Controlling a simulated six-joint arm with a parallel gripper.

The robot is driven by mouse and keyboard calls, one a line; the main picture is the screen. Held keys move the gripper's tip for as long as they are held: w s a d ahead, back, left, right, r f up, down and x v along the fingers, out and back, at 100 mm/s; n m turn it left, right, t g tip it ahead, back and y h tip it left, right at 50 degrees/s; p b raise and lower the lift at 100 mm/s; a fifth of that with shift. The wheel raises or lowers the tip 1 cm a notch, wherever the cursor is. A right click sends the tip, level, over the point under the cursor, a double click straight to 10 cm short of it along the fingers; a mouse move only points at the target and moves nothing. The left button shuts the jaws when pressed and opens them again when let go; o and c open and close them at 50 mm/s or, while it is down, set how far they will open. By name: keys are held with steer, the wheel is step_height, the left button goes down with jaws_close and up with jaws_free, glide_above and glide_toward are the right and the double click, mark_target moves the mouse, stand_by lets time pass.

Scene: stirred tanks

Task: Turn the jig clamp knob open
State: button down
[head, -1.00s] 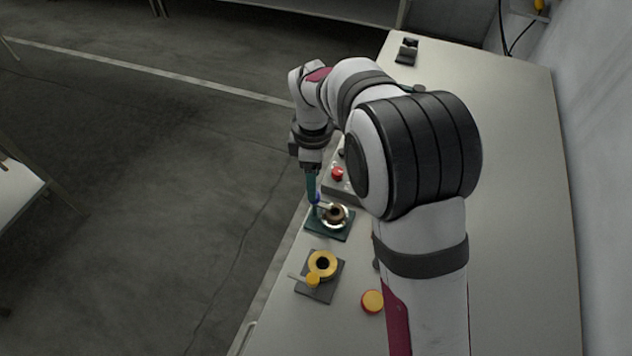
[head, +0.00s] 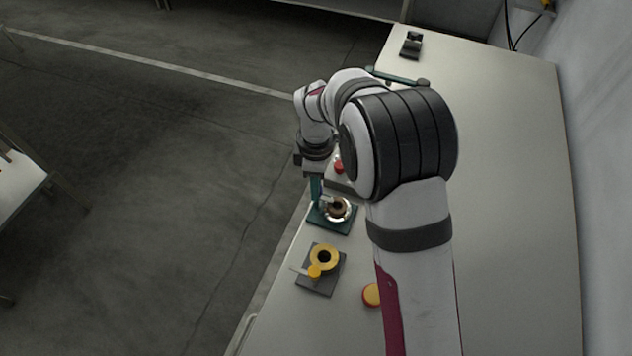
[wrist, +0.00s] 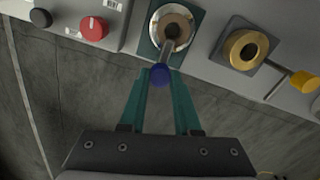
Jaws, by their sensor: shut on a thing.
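The jig has a dark green base plate (head: 343,229) with a shiny metal ring (head: 339,209) around a brown round part. In the wrist view the same ring (wrist: 171,27) is at top centre, with a metal arm reaching from it towards me. A blue knob (wrist: 160,74) is at the end of that arm. My gripper (wrist: 161,82), with its teal fingers, is shut on the blue knob. In the head view my gripper (head: 317,197) points down at the jig's left side and mostly hides the knob.
A grey plate (head: 319,287) with a yellow ring and a yellow knob (wrist: 303,81) is close beside the jig. A red knob (wrist: 94,28) and a black knob (wrist: 41,18) are on a panel at the other side. A yellow-topped button (head: 371,294) is near my arm.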

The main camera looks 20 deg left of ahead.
steer(key=shift+m, duration=0.4)
steer(key=m, duration=0.8)
steer(key=shift+m, duration=0.3)
steer(key=m, duration=0.4)
steer(key=shift+m, duration=2.2)
steer(key=c, duration=0.6)
jaws_free()
